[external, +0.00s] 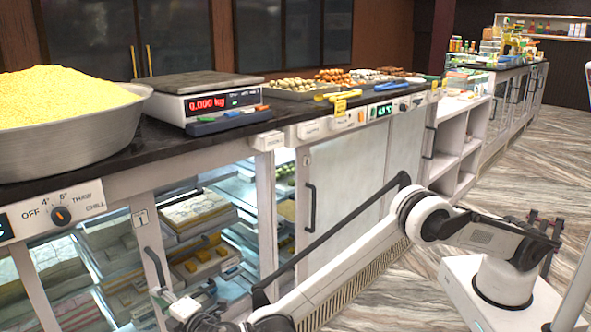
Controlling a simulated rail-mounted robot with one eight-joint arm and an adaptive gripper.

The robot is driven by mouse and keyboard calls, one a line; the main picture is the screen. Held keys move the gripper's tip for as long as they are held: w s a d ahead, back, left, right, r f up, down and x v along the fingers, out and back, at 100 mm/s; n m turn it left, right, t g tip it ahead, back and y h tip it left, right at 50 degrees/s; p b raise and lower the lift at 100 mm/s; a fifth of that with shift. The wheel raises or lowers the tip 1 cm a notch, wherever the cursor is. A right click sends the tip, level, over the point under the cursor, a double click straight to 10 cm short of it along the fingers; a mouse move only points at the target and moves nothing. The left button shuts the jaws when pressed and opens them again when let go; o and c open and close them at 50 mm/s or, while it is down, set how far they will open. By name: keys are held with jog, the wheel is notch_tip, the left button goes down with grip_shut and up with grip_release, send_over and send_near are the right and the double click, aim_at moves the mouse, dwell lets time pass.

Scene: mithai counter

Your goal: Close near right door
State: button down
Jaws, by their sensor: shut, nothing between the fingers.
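The display cabinet (267,200) under the dark counter has glass fronts at the near left and a pale panel door (345,185) farther right. A light-framed glass door (147,240) with a dark vertical handle (155,268) and a tag marked 1 stands at the near end. Trays of sweets (205,258) show to the right of its frame; whether that section is open or behind glass is hard to tell. My gripper (160,296) is shut and empty, low at the left, close to the lower end of the handle. Whether it touches the handle or door is unclear.
A large metal bowl of yellow sweets (80,140), a scale (205,95) and trays of sweets (295,88) stand on the counter (150,125). A control panel with a knob (60,215) is at the near left. Open shelves (460,150) and clear floor (545,165) lie to the right.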

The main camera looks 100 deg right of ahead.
jog(key=b+x, duration=0.2)
jog(key=x, duration=0.7)
jog(key=shift+s+d, duration=0.5)
jog(key=shift+s, duration=0.35)
jog(key=shift+s+d, duration=0.5)
jog(key=shift+s, duration=0.4)
jog(key=shift+s, duration=0.1)
